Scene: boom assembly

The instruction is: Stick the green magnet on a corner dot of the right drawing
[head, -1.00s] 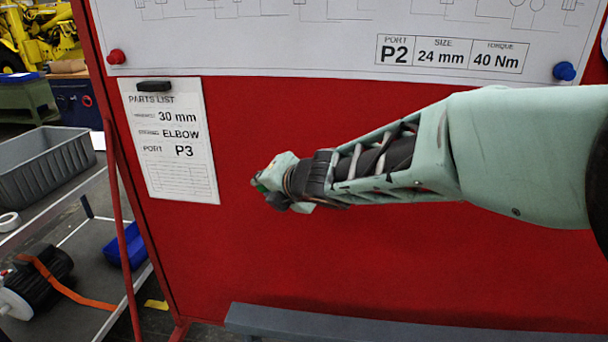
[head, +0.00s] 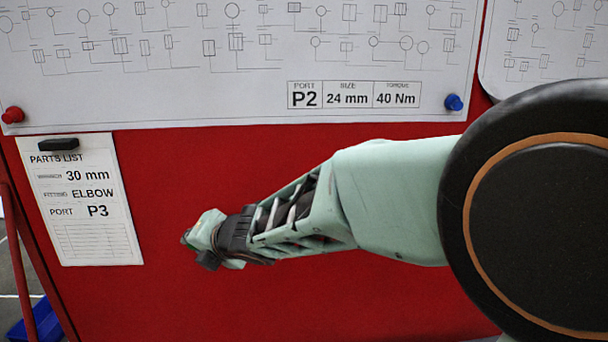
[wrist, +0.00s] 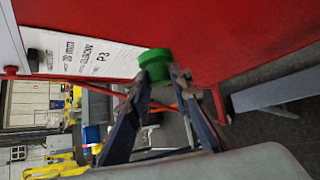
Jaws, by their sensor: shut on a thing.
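My gripper (head: 203,243) points left in front of the red board, below the drawing with the P2 box, in the head view. In the wrist view my gripper (wrist: 160,84) is shut on the green magnet (wrist: 155,62), a round knob held at the fingertips. In the head view the magnet is mostly hidden by the gripper. The right drawing (head: 545,50) shows only in part at the upper right edge of the head view. Its visible lower left corner is rounded, and most of the sheet is out of frame or behind my arm.
The large drawing (head: 200,100) has a red magnet (head: 13,115) and a blue magnet (head: 453,102) at its lower corners. A parts list (head: 85,215) hangs under a black magnet (head: 58,145).

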